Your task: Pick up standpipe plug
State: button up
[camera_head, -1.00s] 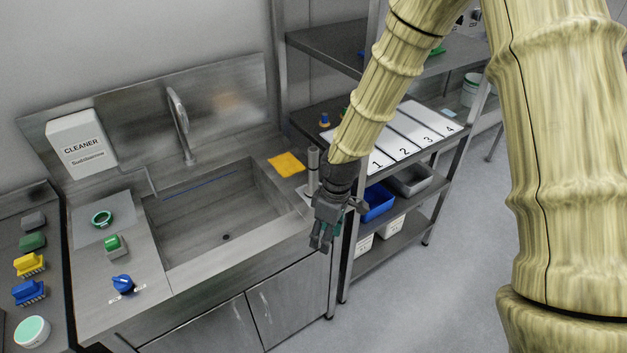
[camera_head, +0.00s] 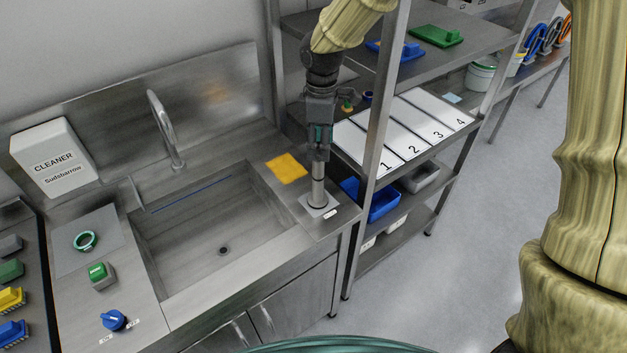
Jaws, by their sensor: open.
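The standpipe plug (camera_head: 318,187) is a grey upright cylinder. It stands on a pale square plate (camera_head: 331,213) on the counter to the right of the sink. My gripper (camera_head: 319,155) points straight down directly above the plug, with its fingertips at or very near the plug's top. It is open. I cannot tell whether the fingers are around the top or just over it. The sink basin (camera_head: 170,245) is empty, with a dark round drain (camera_head: 223,250) in its floor.
A tall faucet (camera_head: 165,130) stands behind the sink. A yellow cloth (camera_head: 287,168) lies left of the plug. The metal shelf post (camera_head: 382,130) rises close on the right, beside numbered white panels (camera_head: 408,135). A blue knob (camera_head: 113,320) is at the front left.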

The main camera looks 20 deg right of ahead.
aim_at(318, 171)
jog(key=shift+w+f, duration=0.15)
jog(key=shift+f, duration=0.1)
jog(key=shift+f+p, duration=0.8)
jog(key=shift+f, duration=1.8)
jog(key=f+p, duration=0.1)
jog(key=f, duration=0.2)
jog(key=shift+w+a+f+p, duration=0.1)
jog(key=shift+w+p, duration=0.1)
jog(key=shift+p, duration=0.2)
jog(key=shift+f, duration=0.85)
grip_shut()
